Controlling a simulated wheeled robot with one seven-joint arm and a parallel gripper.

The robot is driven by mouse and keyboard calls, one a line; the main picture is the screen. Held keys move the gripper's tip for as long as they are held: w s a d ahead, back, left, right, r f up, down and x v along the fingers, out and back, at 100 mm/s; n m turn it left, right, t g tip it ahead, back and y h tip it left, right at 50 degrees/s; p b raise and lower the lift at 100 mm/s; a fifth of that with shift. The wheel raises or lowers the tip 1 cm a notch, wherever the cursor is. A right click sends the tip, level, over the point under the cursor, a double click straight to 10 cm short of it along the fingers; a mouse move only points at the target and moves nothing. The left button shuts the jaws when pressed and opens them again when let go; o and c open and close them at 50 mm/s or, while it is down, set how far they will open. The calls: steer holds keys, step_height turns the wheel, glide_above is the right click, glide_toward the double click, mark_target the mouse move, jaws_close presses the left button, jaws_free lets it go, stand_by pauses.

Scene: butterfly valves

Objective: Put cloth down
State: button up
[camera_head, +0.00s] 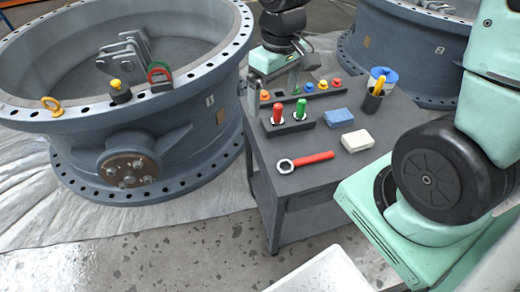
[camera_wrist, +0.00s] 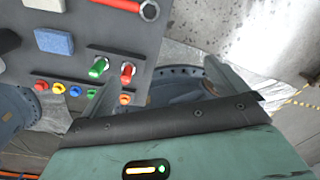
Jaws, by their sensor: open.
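A white folded cloth-like block (camera_head: 357,140) lies flat on the grey table (camera_head: 262,165), in front of a blue block (camera_head: 337,117); I cannot tell which is the cloth. In the wrist view the blue block (camera_wrist: 54,41) is at upper left, and the white one (camera_wrist: 45,4) is cut by the top edge. Both are apart from my gripper. My gripper (camera_head: 284,86) is open over the table's back left edge, near the row of coloured knobs. In the wrist view nothing shows between its fingers (camera_wrist: 166,88).
A large valve (camera_head: 125,110) stands left. A white bin (camera_head: 322,274) is at the bottom.

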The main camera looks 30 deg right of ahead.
steer(key=s+a+r+n, duration=0.1)
steer(key=s+a+n, duration=0.1)
steer(key=s+a, duration=0.4)
steer(key=s+a+r+n, duration=0.2)
steer(key=s+a, duration=0.4)
steer(key=s, duration=0.3)
steer(key=shift+a+r+n, duration=0.25)
steer(key=shift+a+n, duration=0.05)
steer(key=shift+a, duration=0.05)
steer(key=shift+s, duration=0.1)
step_height(320, 180, up, 9)
steer(key=p, duration=0.9)
